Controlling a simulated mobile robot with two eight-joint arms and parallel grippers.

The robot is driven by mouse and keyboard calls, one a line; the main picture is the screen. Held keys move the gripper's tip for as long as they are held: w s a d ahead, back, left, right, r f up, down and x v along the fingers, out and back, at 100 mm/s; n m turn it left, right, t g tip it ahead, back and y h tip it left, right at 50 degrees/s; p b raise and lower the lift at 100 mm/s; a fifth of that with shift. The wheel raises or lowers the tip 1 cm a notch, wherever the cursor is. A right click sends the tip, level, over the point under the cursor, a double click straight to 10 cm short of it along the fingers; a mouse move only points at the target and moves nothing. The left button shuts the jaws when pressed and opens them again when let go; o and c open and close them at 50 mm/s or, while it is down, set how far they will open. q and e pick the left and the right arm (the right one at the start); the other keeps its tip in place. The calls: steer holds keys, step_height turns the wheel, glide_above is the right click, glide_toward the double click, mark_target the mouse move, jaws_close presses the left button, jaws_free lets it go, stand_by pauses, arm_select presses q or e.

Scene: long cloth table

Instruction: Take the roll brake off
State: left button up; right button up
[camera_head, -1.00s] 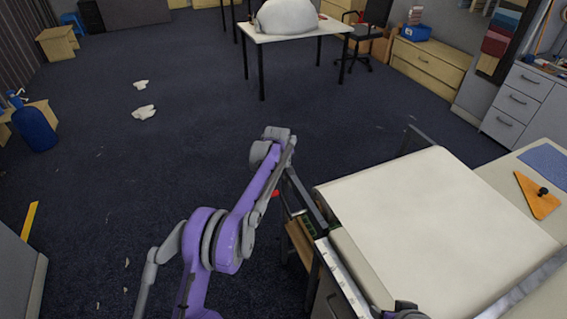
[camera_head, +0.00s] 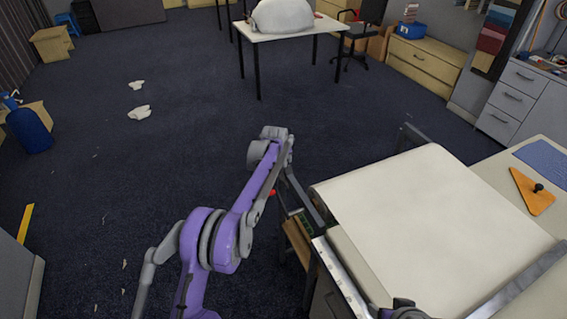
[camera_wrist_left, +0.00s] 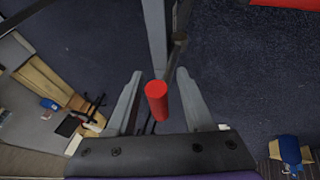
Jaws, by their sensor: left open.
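The roll brake shows as a red handle (camera_wrist_left: 157,98) in the left wrist view, by a grey bar (camera_wrist_left: 154,35) and a thin dark rod. A small red spot (camera_head: 271,193) shows beside the table's left end in the head view. My left gripper (camera_wrist_left: 160,74) is open, with one finger on each side of the red handle. I see no clear grip on it. In the head view my purple left arm reaches up to the table's left end, and its fingers are hidden or too small to tell.
The cloth table (camera_head: 335,280) carries a wide cream cloth (camera_head: 440,210). An orange triangle with a black knob (camera_head: 533,192) lies on the right. Open dark floor lies to the left, with white scraps (camera_head: 139,112). A white table (camera_head: 290,40) stands behind.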

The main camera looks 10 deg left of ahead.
arm_select(q)
steer(key=v, duration=1)
steer(key=shift+r+b, duration=0.3)
steer(key=shift+r, duration=0.1)
steer(key=shift+s+d, duration=0.1)
steer(key=shift+s, duration=0.05)
steer(key=s+a+r+m, duration=0.1)
steer(key=s+r+m, duration=0.15)
steer(key=s, duration=0.85)
steer(key=s+a+r+m, duration=0.1)
steer(key=s+r, duration=0.2)
steer(key=s, duration=0.8)
steer(key=s+f+m, duration=0.2)
steer(key=s+f, duration=0.2)
steer(key=s, duration=0.7)
steer(key=s+a+f+m, duration=0.1)
steer(key=s+f, duration=0.3)
steer(key=s, duration=0.8)
steer(key=shift+s+f+m, duration=0.2)
steer(key=shift+f+m, duration=0.15)
steer(key=shift+m, duration=0.2)
